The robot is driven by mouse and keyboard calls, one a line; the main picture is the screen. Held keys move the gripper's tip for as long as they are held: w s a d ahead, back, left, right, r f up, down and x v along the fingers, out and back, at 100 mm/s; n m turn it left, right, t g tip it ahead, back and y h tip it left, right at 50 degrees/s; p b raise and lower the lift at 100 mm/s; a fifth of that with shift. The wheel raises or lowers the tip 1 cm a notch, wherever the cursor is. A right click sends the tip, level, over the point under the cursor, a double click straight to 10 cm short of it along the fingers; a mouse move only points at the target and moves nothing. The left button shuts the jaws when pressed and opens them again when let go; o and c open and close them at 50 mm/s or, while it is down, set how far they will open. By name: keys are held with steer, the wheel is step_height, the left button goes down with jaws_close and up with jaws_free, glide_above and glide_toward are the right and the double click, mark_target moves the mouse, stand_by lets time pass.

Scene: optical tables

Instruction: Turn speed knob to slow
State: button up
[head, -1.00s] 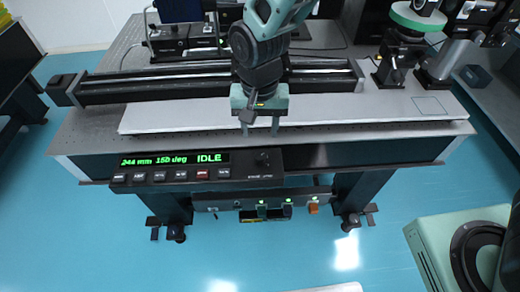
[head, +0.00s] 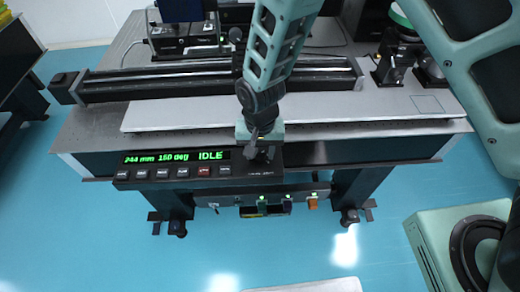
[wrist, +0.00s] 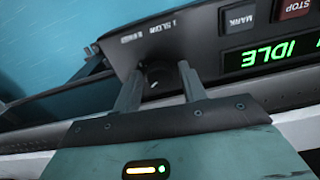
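The speed knob (wrist: 160,75) is a dark round knob with a small pale mark, on the black control panel (wrist: 112,42). In the wrist view it sits between the two fingertips of my gripper (wrist: 160,72). The fingers are apart, one on each side of it, and I cannot tell that either touches it. Small printed labels, one seeming to read SLOW, are upside down beside the knob. In the head view my gripper (head: 262,152) is at the right end of the control panel (head: 135,180) and largely hides the knob.
The panel's green display (head: 178,157) reads 244 mm, 150 deg, IDLE. A row of buttons runs below it, including a red STOP button (wrist: 295,9). A black linear rail (head: 150,87) lies across the table behind.

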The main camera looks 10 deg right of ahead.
steer(key=c, duration=0.7)
steer(key=shift+n, duration=0.3)
steer(key=n+b, duration=0.1)
steer(key=n, duration=0.4)
steer(key=n+b, duration=0.1)
steer(key=n, duration=0.5)
steer(key=shift+n, duration=0.3)
steer(key=o, duration=1)
